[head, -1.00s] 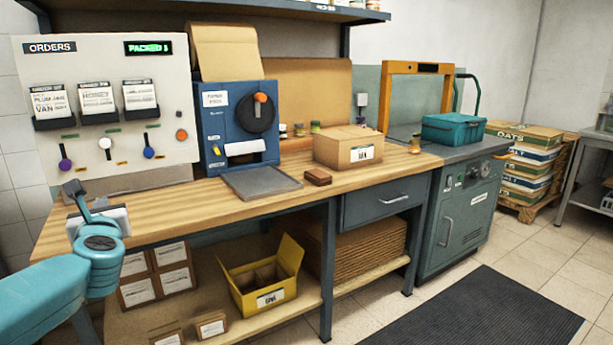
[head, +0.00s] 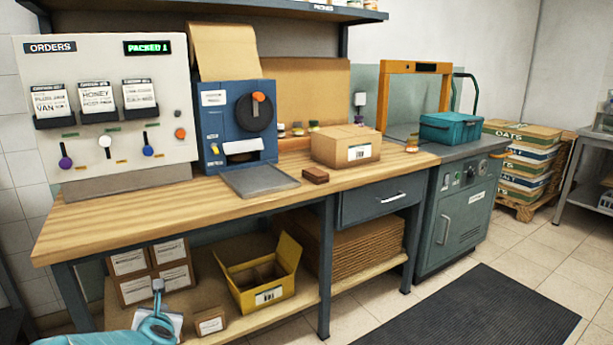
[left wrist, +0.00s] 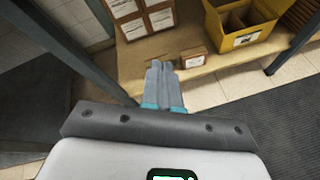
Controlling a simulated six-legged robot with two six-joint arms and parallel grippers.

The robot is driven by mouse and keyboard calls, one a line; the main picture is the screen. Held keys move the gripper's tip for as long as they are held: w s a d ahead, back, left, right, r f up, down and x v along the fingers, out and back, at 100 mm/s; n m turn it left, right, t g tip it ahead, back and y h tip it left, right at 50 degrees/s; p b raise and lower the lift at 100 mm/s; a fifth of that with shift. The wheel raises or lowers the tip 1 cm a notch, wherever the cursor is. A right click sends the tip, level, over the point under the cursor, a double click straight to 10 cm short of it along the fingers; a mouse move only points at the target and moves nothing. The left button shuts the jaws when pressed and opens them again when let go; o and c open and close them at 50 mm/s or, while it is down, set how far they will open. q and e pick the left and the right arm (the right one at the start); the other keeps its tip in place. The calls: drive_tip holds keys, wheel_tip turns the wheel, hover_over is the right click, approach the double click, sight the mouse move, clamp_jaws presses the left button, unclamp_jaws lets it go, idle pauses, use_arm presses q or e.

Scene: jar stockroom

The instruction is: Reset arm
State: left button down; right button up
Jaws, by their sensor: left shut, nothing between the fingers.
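My left gripper (head: 157,290) is low at the bottom left of the head view, in front of the lower shelf. In the left wrist view my left gripper (left wrist: 160,66) has its two fingers together with nothing between them. It points toward the shelf with the small cartons. My right gripper is in neither view.
The wooden workbench (head: 110,216) holds an orders panel (head: 80,180), a blue machine (head: 212,125) and a cardboard box (head: 330,148). The lower shelf (head: 235,325) holds a yellow bin (head: 262,300), brown boxes (head: 130,262) and a small carton (head: 210,321). A dark mat (head: 470,315) lies on the floor.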

use_arm(q)
drive_tip(key=s+d+f+m+g+h, duration=0.2)
drive_tip(key=s+d+f+m, duration=0.25)
drive_tip(key=f, duration=0.35)
drive_tip(key=s+d+f+m+g+h, duration=0.1)
drive_tip(key=s+d+f+m, duration=0.3)
drive_tip(key=f, duration=0.3)
drive_tip(key=s+d+f+m+g+h, duration=0.2)
drive_tip(key=s+d+f+m, duration=0.15)
drive_tip(key=s+f, duration=0.35)
drive_tip(key=s+d+f+m+g+h, duration=0.2)
drive_tip(key=s+d+f+m+g, duration=0.15)
drive_tip(key=s+m, duration=0.45)
drive_tip(key=s+d+f+m+g+h, duration=0.15)
drive_tip(key=s+d+f+m, duration=0.35)
drive_tip(key=s, duration=0.6)
drive_tip(key=s+d+r+m+g+p, duration=0.1)
drive_tip(key=r+m+p, duration=0.8)
drive_tip(key=r+p, duration=1.8)
wheel_tip(320, 180, up, 2)
drive_tip(key=shift+s+d+r+h+p, duration=0.25)
drive_tip(key=shift+s+h+p, duration=0.1)
drive_tip(key=shift+s, duration=0.75)
